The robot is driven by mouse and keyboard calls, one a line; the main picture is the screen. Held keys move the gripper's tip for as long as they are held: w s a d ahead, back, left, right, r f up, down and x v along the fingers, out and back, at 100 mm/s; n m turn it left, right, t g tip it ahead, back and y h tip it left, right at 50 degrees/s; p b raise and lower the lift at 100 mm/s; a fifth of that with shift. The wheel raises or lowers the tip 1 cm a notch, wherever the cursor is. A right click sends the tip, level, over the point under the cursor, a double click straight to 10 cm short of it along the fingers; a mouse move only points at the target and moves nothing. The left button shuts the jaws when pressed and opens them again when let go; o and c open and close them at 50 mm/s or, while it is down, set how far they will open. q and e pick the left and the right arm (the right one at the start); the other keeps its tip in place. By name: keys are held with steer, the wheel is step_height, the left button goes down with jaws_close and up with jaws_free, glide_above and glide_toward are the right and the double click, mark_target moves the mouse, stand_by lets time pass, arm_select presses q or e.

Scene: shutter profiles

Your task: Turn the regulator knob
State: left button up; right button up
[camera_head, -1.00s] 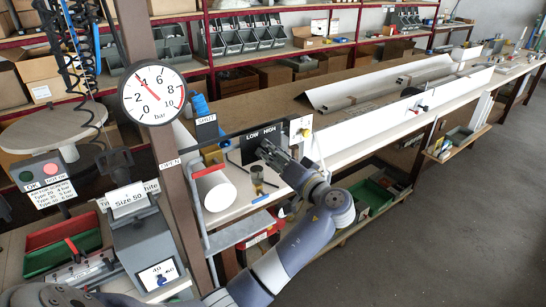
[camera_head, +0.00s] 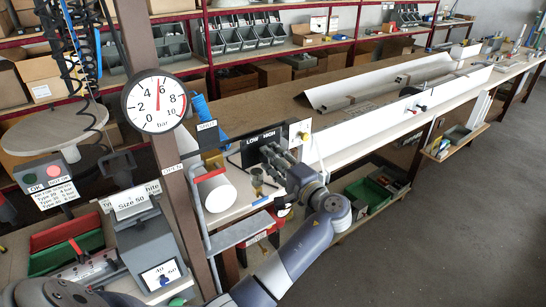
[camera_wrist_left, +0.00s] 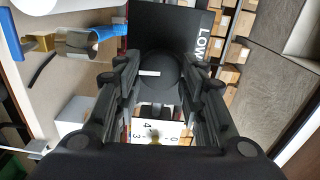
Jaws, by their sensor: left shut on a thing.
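The regulator knob (camera_wrist_left: 157,72) is a dark round knob with a white mark, on a black panel (camera_head: 250,152) labelled LOW and HIGH. My left gripper (camera_head: 270,154) reaches it from the front. In the left wrist view, the fingers of my left gripper (camera_wrist_left: 158,80) are closed on both sides of the knob. In the head view the gripper hides the knob. The round pressure gauge (camera_head: 155,101) on the post has its red needle nearly upright, between 4 and 6 bar. My right gripper is not in view.
A brown post (camera_head: 172,165) stands left of the panel. A grey box marked Size 50 (camera_head: 147,240) stands at front left. The floor at right is clear.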

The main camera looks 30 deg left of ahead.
arm_select(q)
steer(key=shift+r+m, duration=0.1)
steer(key=shift+m, duration=0.3)
steer(key=o, duration=1)
steer(key=shift+w+d, duration=0.1)
steer(key=v, duration=1.2)
steer(key=shift+f, duration=0.25)
